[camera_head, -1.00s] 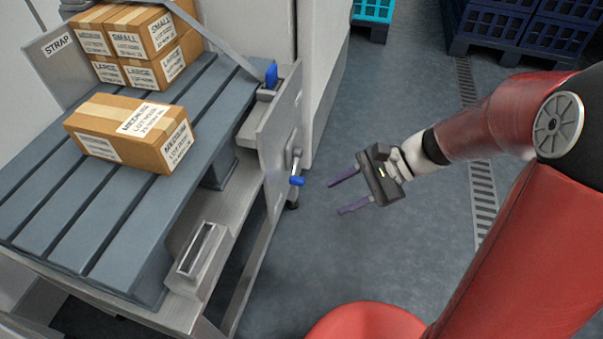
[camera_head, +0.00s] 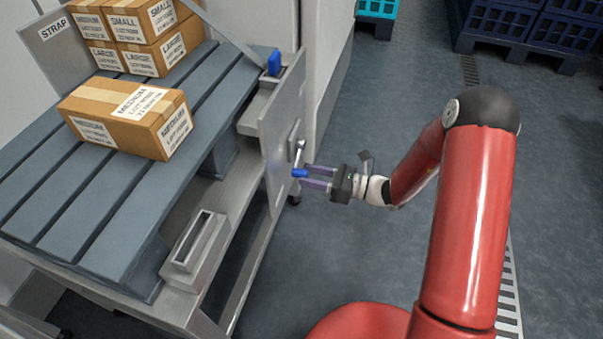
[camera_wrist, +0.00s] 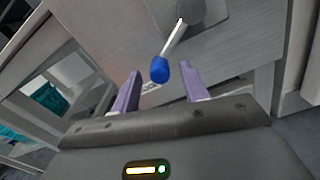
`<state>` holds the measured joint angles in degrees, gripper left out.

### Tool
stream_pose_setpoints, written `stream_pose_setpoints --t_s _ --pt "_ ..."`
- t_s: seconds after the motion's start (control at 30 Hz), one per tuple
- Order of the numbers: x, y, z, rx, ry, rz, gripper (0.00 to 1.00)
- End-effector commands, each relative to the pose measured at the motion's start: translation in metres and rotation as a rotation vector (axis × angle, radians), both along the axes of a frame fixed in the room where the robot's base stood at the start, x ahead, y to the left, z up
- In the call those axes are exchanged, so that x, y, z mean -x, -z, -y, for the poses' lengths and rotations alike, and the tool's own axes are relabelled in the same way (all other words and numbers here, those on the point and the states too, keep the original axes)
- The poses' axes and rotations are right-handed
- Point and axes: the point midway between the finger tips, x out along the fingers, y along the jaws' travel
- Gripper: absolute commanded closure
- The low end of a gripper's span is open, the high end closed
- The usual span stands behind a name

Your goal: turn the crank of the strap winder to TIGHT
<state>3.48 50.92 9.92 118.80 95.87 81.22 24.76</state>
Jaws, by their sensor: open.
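The strap winder's crank is a metal arm on the grey side plate (camera_head: 280,160), with a blue knob (camera_head: 299,173) at its lower end. In the wrist view the blue knob (camera_wrist: 159,70) hangs from the crank arm (camera_wrist: 174,38), which runs up to a hub (camera_wrist: 188,10). My gripper (camera_head: 305,178) is open, with its purple fingers pointing at the plate. In the wrist view my gripper (camera_wrist: 160,85) has the knob between and slightly beyond its fingertips, with gaps visible on both sides. No TIGHT marking is readable.
A blue catch (camera_head: 274,62) sits above the plate. Dark blue crates (camera_head: 505,35) stand at the back right. The floor (camera_head: 390,110) between is clear.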

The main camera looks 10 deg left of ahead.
Motion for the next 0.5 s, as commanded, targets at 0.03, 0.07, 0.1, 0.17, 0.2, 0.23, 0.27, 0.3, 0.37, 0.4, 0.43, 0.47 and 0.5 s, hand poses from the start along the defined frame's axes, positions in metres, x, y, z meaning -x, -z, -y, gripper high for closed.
stream_pose_setpoints --t_s 0.03,0.07,0.1,0.17,0.2,0.23,0.27,0.3,0.37,0.4,0.43,0.47,0.5 --pt "0.000 0.000 -0.009 0.000 -0.003 0.000 0.55" --pt "0.000 0.001 -0.013 0.000 -0.003 0.000 0.55" --pt "-0.001 0.000 -0.018 0.000 -0.002 0.000 0.55" --pt "-0.001 0.000 -0.024 0.000 -0.002 0.000 0.55" --pt "-0.001 0.000 -0.027 0.000 -0.002 0.000 0.55" --pt "-0.002 0.000 -0.029 0.000 -0.002 0.000 0.55" --pt "-0.002 0.000 -0.030 0.001 -0.001 0.000 0.55" --pt "-0.002 0.000 -0.031 0.001 0.000 0.000 0.55" --pt "-0.002 0.000 -0.032 0.001 0.000 0.000 0.55" --pt "-0.002 0.000 -0.032 0.001 0.000 0.000 0.55" --pt "-0.002 0.000 -0.032 0.001 0.000 0.000 0.55" --pt "-0.002 0.000 -0.032 0.001 0.000 0.000 0.55" --pt "-0.002 0.000 -0.032 0.001 0.000 0.000 0.55"
